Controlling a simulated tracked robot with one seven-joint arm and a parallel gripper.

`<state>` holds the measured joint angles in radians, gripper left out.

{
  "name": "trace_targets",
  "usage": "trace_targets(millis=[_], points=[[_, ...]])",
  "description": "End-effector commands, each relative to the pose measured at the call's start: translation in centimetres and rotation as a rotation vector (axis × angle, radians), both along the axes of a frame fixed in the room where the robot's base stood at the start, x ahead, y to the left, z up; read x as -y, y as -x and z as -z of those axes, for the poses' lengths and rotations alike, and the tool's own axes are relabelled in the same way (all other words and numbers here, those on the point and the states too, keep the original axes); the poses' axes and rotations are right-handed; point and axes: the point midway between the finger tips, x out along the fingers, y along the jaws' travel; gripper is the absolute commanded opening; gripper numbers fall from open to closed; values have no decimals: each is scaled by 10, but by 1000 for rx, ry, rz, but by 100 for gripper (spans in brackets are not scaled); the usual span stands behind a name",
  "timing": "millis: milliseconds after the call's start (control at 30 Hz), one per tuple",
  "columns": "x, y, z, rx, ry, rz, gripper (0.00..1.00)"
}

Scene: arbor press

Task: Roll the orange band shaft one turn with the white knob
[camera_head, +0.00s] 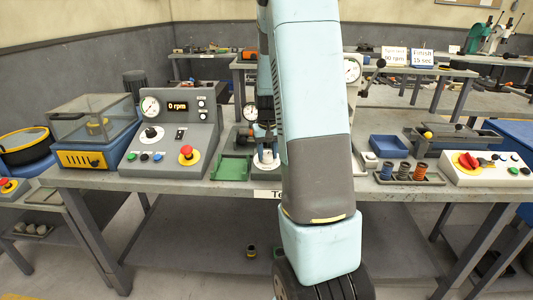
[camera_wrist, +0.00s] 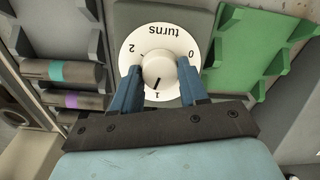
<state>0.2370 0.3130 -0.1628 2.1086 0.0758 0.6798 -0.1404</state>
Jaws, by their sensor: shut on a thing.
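In the wrist view, the two blue fingers of my gripper (camera_wrist: 157,85) stand on either side of the white knob (camera_wrist: 158,68) and are shut on it. The knob sits at the middle of a round white dial (camera_wrist: 160,42) marked "turns" with 0, 1 and 2. The dark mark on the knob points at the 1. A shaft with a teal band (camera_wrist: 57,70) and a shaft with a purple band (camera_wrist: 72,102) lie at the left. I cannot make out an orange band shaft in the wrist view. In the head view my arm hides much of this spot.
A green tray (camera_wrist: 262,45) is right of the dial. In the head view, a grey control box (camera_head: 172,140) reading 0 rpm stands left of my arm. A blue bin (camera_head: 388,146) and a rack of coloured spools (camera_head: 410,180) are to the right.

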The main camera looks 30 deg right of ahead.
Motion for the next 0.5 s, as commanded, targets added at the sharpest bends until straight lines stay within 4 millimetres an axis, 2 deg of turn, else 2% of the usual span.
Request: trace_targets(millis=[200, 233, 467, 500], points=[[-2, -1, 1, 0, -2, -4, 13], [-2, 0, 1, 0, -2, -4, 46], [-1, 0, 1, -2, -1, -3, 68], [-1, 0, 1, -2, -1, -3, 69]])
